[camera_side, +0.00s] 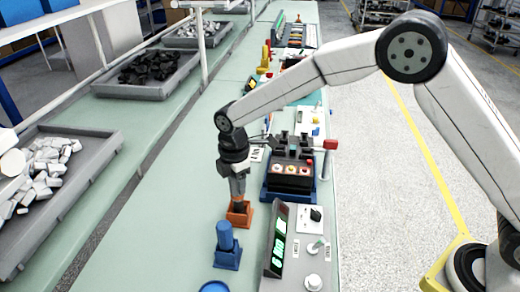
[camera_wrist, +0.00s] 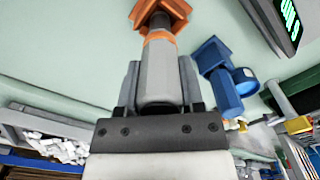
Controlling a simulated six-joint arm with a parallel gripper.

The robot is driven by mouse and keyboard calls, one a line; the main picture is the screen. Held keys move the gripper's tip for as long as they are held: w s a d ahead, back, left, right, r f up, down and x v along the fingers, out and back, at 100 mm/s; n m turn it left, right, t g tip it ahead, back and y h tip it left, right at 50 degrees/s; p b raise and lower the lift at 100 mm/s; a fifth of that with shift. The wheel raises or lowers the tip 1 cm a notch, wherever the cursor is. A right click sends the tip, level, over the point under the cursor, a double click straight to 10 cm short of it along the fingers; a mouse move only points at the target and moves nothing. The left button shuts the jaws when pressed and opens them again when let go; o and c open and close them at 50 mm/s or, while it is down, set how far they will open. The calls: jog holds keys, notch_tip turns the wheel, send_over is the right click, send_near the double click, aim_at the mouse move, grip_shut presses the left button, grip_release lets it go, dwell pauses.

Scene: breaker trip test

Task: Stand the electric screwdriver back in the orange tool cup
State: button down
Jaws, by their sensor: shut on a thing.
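My gripper (camera_side: 236,182) is shut on the electric screwdriver (camera_wrist: 160,72), a grey body with an orange band and a dark nose. In the wrist view the gripper (camera_wrist: 160,85) has a finger on each side of the body. The orange tool cup (camera_side: 239,216) stands on the green bench directly below my gripper. The cup also shows at the top of the wrist view (camera_wrist: 172,10), where the screwdriver's dark nose meets its opening. The tip is hidden, so I cannot tell how deep it sits. The screwdriver looks about upright in the side view.
A blue holder (camera_side: 228,258) with a blue cylinder stands just in front of the cup. A grey test panel (camera_side: 299,250) with a green display is to the right. A breaker fixture on a blue base (camera_side: 290,178) is behind right.

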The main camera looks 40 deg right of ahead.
jog(key=shift+f, duration=1.3)
jog(key=shift+c, duration=0.7)
grip_release()
jog(key=shift+r, duration=0.1)
jog(key=shift+r, duration=3.85)
jog(key=shift+d, duration=0.1)
jog(key=shift+s+d+m, duration=0.2)
jog(key=shift+d+m, duration=0.2)
jog(key=shift+d, duration=0.15)
jog(key=s+d+f+m+t, duration=0.1)
jog(key=s+d+m+t, duration=0.1)
jog(key=s+d+m, duration=1.5)
jog(key=s+d, duration=0.1)
jog(key=s, duration=0.2)
jog(key=shift+f+t, duration=0.3)
jog(key=shift+f, duration=0.05)
